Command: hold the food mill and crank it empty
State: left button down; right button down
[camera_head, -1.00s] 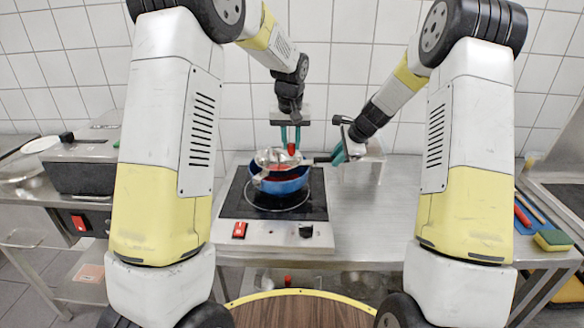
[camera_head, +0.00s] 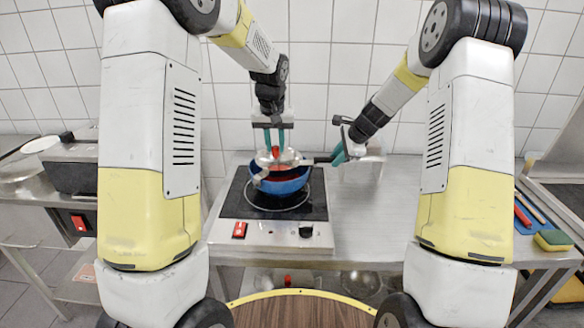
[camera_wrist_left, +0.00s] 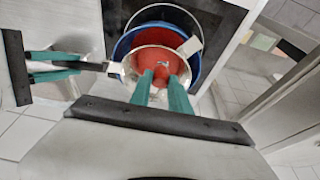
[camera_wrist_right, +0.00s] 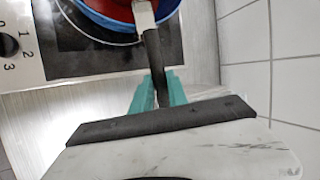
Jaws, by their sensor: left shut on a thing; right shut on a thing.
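The food mill (camera_head: 262,158) is a pale metal bowl seated over a blue pot (camera_head: 287,187) on the hob. Red food shows inside it in the left wrist view (camera_wrist_left: 147,58). My left gripper (camera_head: 274,148) points down from above and is shut on the mill's red crank knob (camera_wrist_left: 161,73). My right gripper (camera_head: 338,156) comes in from the right and is shut on the mill's black handle (camera_wrist_right: 154,60). The fingers and knob hide part of the mill's inside, so how much food is left cannot be told.
The black hob (camera_head: 236,200) has a red switch (camera_head: 239,230) and a dial in front. A clear container (camera_head: 365,165) stands behind my right gripper. Bare steel counter (camera_head: 375,210) lies to the right. A sponge (camera_head: 552,240) lies far right.

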pick_arm(q)
jog(key=shift+r, duration=0.1)
jog(key=a, duration=0.1)
jog(key=w+a, duration=0.1)
jog(key=a, duration=0.1)
dwell(0.5)
jog(key=shift+w, duration=0.1)
jog(key=shift+w+a, duration=0.85)
jog(key=shift+w, duration=0.25)
jog(key=c, duration=1.1)
grip_release()
jog(key=shift+s, duration=0.1)
jog(key=shift+r, duration=3.95)
